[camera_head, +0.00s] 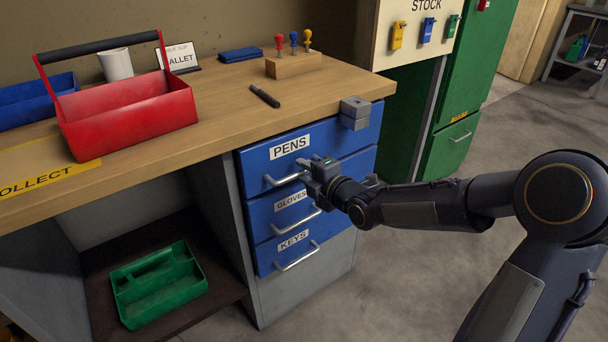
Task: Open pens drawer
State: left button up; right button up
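The pens drawer (326,134) is the top one of three blue drawers under the wooden workbench, with a white PENS label (290,146) and a silver bar handle (282,181). It looks flush with the cabinet. My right gripper (306,174) comes in from the right and is at the right end of that handle. Its fingers overlap the handle there, and I cannot tell whether they are closed on it. My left gripper is not in view.
The gloves drawer (262,212) and keys drawer (266,258) are below, both shut. The workbench (215,135) carries a red tote (130,115), a black pen (265,96) and a wooden stamp block (293,65). A green tray (160,285) sits on the low shelf. Floor right of the drawers is clear.

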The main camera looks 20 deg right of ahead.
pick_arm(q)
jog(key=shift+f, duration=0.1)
pick_arm(e)
jog(key=shift+w+a, duration=0.15)
jog(key=shift+w, duration=0.25)
grip_shut()
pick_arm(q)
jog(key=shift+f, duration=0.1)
pick_arm(e)
jog(key=shift+f, duration=0.1)
